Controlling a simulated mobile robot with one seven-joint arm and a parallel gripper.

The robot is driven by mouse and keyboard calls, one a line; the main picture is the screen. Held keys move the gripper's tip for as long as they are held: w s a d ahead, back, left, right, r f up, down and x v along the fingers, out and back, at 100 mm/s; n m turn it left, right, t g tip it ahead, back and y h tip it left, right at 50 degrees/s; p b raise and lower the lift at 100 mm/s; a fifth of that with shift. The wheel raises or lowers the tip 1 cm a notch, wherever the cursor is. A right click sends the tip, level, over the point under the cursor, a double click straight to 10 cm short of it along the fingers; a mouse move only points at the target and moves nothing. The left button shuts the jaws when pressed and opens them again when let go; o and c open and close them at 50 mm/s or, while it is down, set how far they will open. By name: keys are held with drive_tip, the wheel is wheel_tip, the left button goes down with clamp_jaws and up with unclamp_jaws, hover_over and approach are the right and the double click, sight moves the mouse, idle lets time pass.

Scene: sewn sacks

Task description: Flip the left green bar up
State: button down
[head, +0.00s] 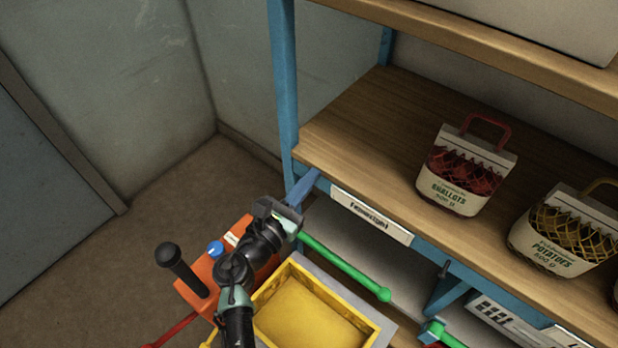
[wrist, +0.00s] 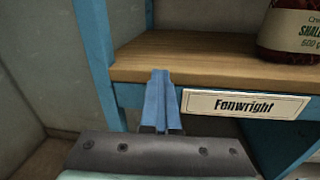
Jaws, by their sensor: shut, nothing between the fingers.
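The left green bar (head: 340,262) shows in the head view below the shelf edge, running down and right from behind my gripper to a round knob. Its left end is hidden by my gripper. A second green bar (head: 445,337) shows partly at the bottom, further right. My gripper (head: 303,186) has its blue fingers shut and empty, close in front of the shelf's front left corner. In the wrist view the closed fingers (wrist: 160,85) point at the wooden shelf edge, left of the name label. No green bar shows in the wrist view.
The wooden shelf (head: 350,130) holds a shallots sack (head: 465,172) and a potatoes sack (head: 565,240). A blue post (head: 284,80) stands at its left end. A "Fenwright" label (head: 371,216) is on the front edge. A yellow tray (head: 262,303) lies below.

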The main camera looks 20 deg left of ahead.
drive_tip(key=c, duration=1.6)
unclamp_jaws()
drive_tip(key=shift+c, duration=1.8)
unclamp_jaws()
drive_tip(key=b+v, duration=0.1)
drive_tip(key=v, duration=1.2)
